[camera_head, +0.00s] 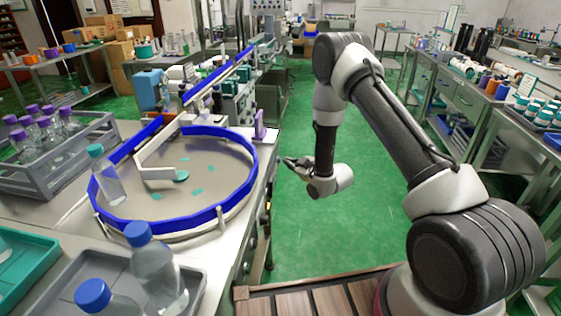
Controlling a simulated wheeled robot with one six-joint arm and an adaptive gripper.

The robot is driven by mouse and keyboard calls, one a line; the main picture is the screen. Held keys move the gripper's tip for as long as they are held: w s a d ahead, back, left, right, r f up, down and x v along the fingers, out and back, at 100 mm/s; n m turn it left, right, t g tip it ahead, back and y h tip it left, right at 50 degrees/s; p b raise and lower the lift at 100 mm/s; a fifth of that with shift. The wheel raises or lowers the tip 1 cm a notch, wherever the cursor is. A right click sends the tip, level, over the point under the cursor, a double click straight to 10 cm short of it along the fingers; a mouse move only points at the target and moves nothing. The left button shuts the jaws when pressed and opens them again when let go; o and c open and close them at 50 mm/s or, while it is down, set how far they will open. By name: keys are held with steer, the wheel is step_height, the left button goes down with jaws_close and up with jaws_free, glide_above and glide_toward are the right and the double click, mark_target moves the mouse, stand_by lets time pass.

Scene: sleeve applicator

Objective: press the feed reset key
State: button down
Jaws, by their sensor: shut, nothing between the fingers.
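My gripper (291,161) is at the end of my arm in the middle of the view, above the green floor and to the right of the feeder table. It is small in the picture, shut and empty. It points left, toward the table, with a gap between it and the table's side. The round feeder (222,222) has a blue rim and stands on the table. Small dark and orange controls (268,205) show at a steep angle on the table's right side. I cannot tell which of them is the feed reset key.
A purple bracket (259,127) stands at the table's right edge. Blue-capped bottles (157,272) and a grey crate (63,175) of purple-capped bottles are on the left. A wooden platform (325,298) lies below. The green aisle (325,225) is clear.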

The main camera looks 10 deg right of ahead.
steer(key=shift+w+a, duration=0.2)
steer(key=shift+a, duration=0.4)
stand_by(0.8)
steer(key=shift+d, duration=0.15)
steer(key=shift+s+d, duration=0.3)
steer(key=shift+d, duration=0.35)
steer(key=shift+s+d, duration=0.25)
steer(key=shift+d, duration=0.55)
steer(key=shift+s+d, duration=0.25)
steer(key=shift+d, duration=0.55)
steer(key=shift+s+d, duration=0.25)
steer(key=shift+d, duration=0.55)
